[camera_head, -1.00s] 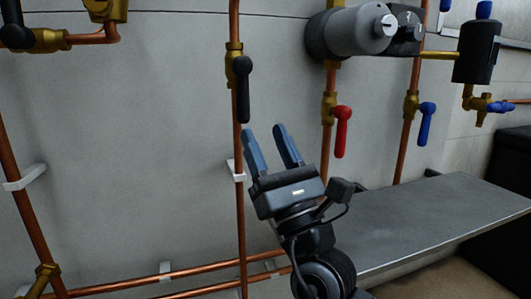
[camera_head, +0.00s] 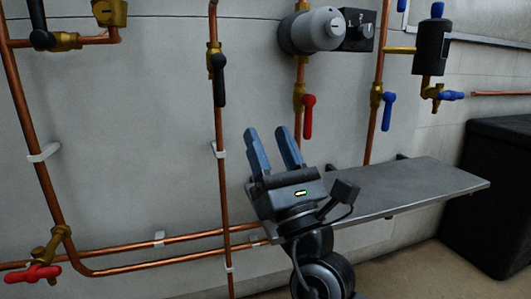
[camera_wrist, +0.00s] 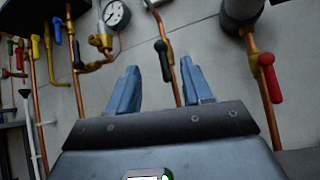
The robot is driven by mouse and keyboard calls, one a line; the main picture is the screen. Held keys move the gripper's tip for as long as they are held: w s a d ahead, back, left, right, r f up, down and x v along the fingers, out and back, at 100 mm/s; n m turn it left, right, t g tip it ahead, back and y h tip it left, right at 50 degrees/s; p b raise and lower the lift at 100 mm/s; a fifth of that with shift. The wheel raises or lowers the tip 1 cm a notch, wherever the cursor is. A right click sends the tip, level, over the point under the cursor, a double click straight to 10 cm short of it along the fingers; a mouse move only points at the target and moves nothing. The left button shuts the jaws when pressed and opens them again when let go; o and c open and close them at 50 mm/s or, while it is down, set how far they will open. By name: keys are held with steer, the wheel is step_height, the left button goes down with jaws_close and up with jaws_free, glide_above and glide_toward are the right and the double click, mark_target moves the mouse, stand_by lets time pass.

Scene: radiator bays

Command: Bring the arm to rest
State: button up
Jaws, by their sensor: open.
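My gripper (camera_head: 273,151) is raised in the middle of the head view, its two blue fingers apart and pointing up. Nothing is between them. In front of it in the picture's depth is the wall with copper pipes. In the wrist view my gripper (camera_wrist: 157,85) also shows open and empty, with a black-handled valve (camera_wrist: 163,58) seen beyond the gap between the fingers. I cannot tell exactly how far the fingers are from the pipes; no contact shows.
A grey metal shelf (camera_head: 420,185) is behind and right of my gripper. A black-handled valve (camera_head: 218,78), a red-handled valve (camera_head: 308,115) and a blue-handled valve (camera_head: 388,110) sit on upright pipes. A dark box (camera_head: 495,200) stands at the right.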

steer(key=s+d+f+m+g+h, duration=0.25)
steer(key=s+f+m+h, duration=0.25)
steer(key=s+f+m, duration=0.5)
steer(key=s+d+f+m+g+h, duration=0.2)
steer(key=s+d+f+m+h, duration=0.3)
steer(key=f+m, duration=0.85)
steer(key=s+d+f+m+g+h, duration=0.1)
steer(key=s+f+m, duration=0.1)
steer(key=s+m, duration=0.3)
steer(key=s+d+f+m+g, duration=0.1)
steer(key=s+d+f+m, duration=0.15)
steer(key=s, duration=0.55)
steer(key=s+d+r+m+g+h, duration=0.1)
steer(key=s+d+m, duration=0.35)
steer(key=s, duration=0.35)
steer(key=s+d+r+m+g, duration=0.1)
steer(key=s+d+m, duration=0.35)
steer(key=s, duration=0.45)
step_height(320, 180, up, 35)
steer(key=p, duration=3.5)
steer(key=shift+d, duration=0.35)
steer(key=shift+g, duration=0.25)
